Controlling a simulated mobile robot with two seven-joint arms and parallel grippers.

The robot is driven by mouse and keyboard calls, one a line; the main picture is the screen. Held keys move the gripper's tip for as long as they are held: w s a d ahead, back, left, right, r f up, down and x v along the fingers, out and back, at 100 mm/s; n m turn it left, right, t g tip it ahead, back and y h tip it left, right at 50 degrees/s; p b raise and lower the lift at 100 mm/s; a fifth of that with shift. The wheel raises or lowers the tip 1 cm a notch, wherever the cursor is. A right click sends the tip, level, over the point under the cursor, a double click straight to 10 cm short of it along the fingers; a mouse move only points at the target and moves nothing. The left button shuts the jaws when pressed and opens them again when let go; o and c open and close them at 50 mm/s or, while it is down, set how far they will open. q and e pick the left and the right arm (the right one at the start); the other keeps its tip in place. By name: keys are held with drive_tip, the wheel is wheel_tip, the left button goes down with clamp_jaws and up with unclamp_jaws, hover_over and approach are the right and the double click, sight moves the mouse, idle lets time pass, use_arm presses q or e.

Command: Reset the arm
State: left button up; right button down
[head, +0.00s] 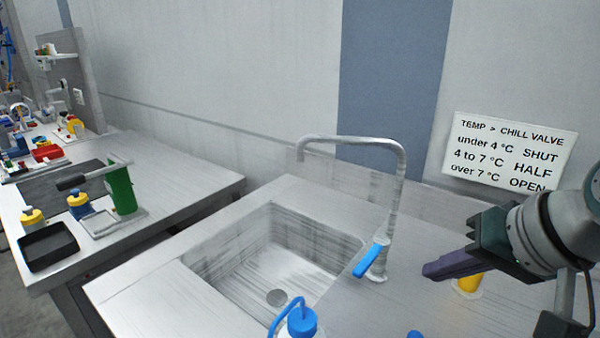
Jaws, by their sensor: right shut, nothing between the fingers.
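My right gripper (440,270) comes in from the right edge, with its dark fingers closed together and nothing between them. It is above the counter to the right of the tap (402,190), pointing left toward the tap's blue lever (371,260). A gap shows between the fingertips and the lever. A yellow object (468,283) stands on the counter partly hidden behind the fingers. My left gripper is not in view.
A steel sink (280,250) is set into the counter. A blue-capped bottle (301,320) stands at the bottom edge. A sign (510,152) hangs on the wall. At left, another bench (180,190) holds a green container (121,188), bottles and a black tray (47,246).

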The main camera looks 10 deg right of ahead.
drive_tip(key=s+a+n+g+h+p, duration=0.1)
drive_tip(key=s+a+n+g, duration=0.2)
drive_tip(key=s, duration=0.8)
drive_tip(key=s+a+n+g+h+p, duration=0.1)
drive_tip(key=s+a+n, duration=0.3)
drive_tip(key=s, duration=0.6)
wheel_tip(320, 180, up, 34)
drive_tip(key=n+p, duration=0.1)
drive_tip(key=p, duration=3.1)
drive_tip(key=shift+w+d+f+p, duration=0.2)
drive_tip(key=shift+d+p, duration=0.1)
drive_tip(key=shift+d, duration=0.15)
drive_tip(key=shift+s, duration=0.1)
